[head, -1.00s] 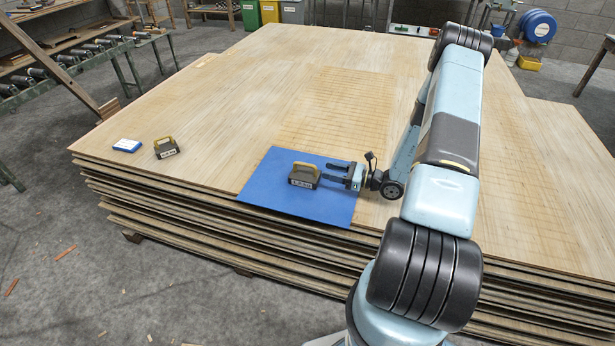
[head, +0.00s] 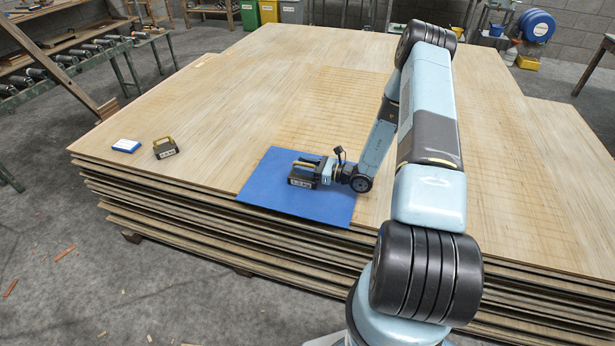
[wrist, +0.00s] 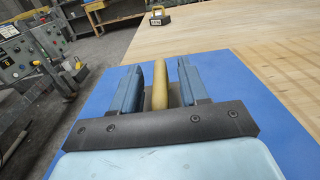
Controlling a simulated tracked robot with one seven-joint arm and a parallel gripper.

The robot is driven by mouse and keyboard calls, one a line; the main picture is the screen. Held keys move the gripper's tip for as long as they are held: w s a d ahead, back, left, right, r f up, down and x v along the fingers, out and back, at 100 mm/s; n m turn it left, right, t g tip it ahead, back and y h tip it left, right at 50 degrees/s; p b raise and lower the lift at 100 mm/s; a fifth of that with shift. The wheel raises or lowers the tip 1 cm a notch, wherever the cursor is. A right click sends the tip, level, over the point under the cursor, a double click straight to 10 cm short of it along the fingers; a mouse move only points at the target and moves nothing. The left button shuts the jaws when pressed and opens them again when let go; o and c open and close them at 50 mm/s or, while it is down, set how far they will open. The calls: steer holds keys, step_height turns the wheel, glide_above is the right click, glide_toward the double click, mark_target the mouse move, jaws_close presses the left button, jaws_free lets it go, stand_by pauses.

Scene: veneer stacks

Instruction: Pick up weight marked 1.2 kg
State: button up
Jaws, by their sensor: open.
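A dark weight with a yellow handle (head: 301,183) stands on the blue mat (head: 262,195); its front label looks like 1.2 kg but is small. My gripper (head: 309,166) is at this weight, reaching in from the right with its jaws open. In the wrist view the yellow handle (wrist: 160,88) lies between the two open fingers (wrist: 158,75), with a narrow gap to each side. The weight's body is mostly hidden there. A second dark weight with a yellow handle (head: 165,148) stands to the left on the veneer; it also shows at the top of the wrist view (wrist: 160,20).
A small blue and white box (head: 127,146) lies left of the second weight. The veneer stack (head: 330,90) is broad and mostly bare, with its edge just in front of the mat. A roller conveyor (head: 75,60) stands at the left.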

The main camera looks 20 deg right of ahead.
steer(key=shift+c, duration=0.2)
jaws_close()
stand_by(1.1)
